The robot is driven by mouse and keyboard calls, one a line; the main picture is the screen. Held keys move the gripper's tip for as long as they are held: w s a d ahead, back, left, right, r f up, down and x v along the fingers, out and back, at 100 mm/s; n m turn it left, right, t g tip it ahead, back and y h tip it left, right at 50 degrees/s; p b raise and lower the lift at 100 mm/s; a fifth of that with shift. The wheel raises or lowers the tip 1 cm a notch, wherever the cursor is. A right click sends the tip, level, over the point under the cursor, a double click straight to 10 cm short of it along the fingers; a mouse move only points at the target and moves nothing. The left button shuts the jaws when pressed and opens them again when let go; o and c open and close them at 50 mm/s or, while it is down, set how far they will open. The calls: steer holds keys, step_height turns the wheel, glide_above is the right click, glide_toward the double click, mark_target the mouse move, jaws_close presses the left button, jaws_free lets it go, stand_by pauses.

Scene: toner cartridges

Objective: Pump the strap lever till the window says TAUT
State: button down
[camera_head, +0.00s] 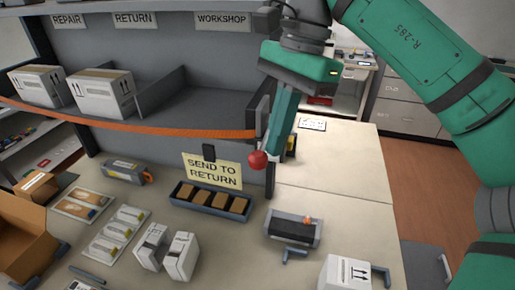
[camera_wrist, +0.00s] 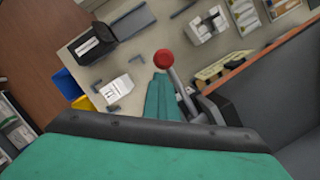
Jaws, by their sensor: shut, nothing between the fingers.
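The strap lever shows as a red ball knob (camera_head: 257,160) at the right end of the orange strap (camera_head: 150,130). In the wrist view the red knob (camera_wrist: 164,60) tops a grey rod (camera_wrist: 181,90) beside my fingers. My gripper (camera_head: 270,148) points down with its green fingers shut and empty, its tips close to the knob. I cannot tell whether they touch it. In the wrist view my gripper (camera_wrist: 160,82) lies just left of the rod. The ratchet body is mostly hidden behind my fingers, and no TAUT window is readable.
The strap crosses the front of a grey shelf (camera_head: 200,65) holding white boxes (camera_head: 103,92). Below are a SEND TO RETURN sign (camera_head: 212,171), a tray of brown blocks (camera_head: 180,191) and a grey device (camera_head: 294,229). The table (camera_head: 345,170) is mostly clear right of the shelf.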

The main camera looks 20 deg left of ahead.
steer(key=v, duration=0.6)
steer(key=shift+d+r, duration=0.25)
steer(key=shift+r, duration=0.1)
steer(key=shift+w, duration=0.1)
steer(key=shift+a, duration=0.15)
stand_by(0.3)
steer(key=shift+w, duration=0.15)
stand_by(0.4)
